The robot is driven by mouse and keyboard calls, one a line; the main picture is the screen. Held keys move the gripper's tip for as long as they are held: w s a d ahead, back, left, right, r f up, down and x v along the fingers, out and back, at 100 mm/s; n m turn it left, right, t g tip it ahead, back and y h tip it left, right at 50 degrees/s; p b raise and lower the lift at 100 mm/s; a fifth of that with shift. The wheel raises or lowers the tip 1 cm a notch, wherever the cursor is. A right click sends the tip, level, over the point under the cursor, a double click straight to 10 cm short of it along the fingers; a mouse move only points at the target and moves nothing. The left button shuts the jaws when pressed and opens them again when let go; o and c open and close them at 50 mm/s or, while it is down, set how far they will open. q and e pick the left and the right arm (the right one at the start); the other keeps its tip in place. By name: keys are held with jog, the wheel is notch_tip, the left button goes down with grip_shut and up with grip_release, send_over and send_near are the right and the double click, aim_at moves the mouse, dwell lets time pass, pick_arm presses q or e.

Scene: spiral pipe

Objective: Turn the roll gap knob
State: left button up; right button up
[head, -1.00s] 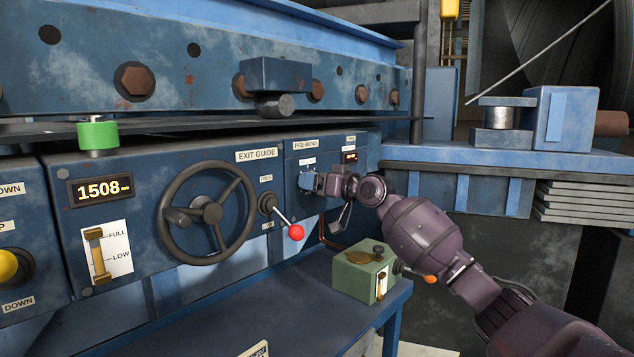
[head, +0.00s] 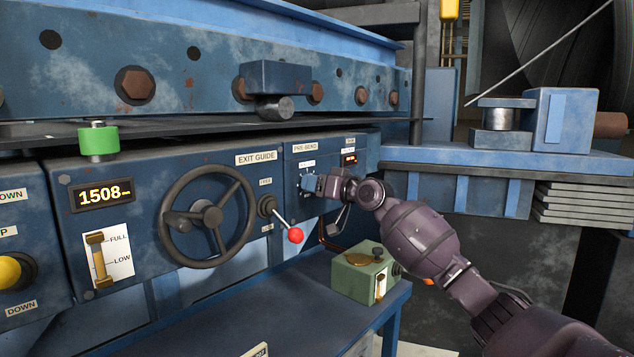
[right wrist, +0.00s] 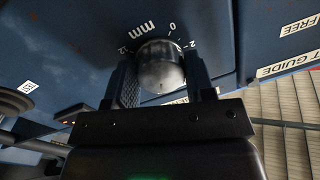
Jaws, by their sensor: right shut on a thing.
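The knob (right wrist: 160,68) is a round metal knob on the blue panel, with a white scale marked mm, 0, 2 and 12 around it. I cannot read a name for the knob. My left gripper is not in view.
Left of my right gripper are a red-tipped lever (head: 295,236) and a large handwheel (head: 207,214). A green box (head: 363,273) stands on the blue shelf (head: 210,320) below my right arm.

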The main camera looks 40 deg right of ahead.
jog(key=m+p, duration=0.4)
jog(key=m, duration=0.1)
jog(key=shift+r+p, duration=0.2)
jog(key=shift+p, duration=0.2)
jog(key=shift+m+p, duration=0.35)
jog(key=shift+m, duration=0.15)
jog(key=m+p, duration=0.1)
jog(key=m, duration=0.1)
jog(key=shift+f+m+t+p, duration=0.15)
jog(key=shift+m+t+p, duration=0.15)
jog(key=shift+m, duration=0.1)
jog(key=shift+f+m+h+p, duration=0.1)
jog(key=shift+m+h+p, duration=0.2)
jog(key=shift+m, duration=1.6)
jog(key=o, duration=0.9)
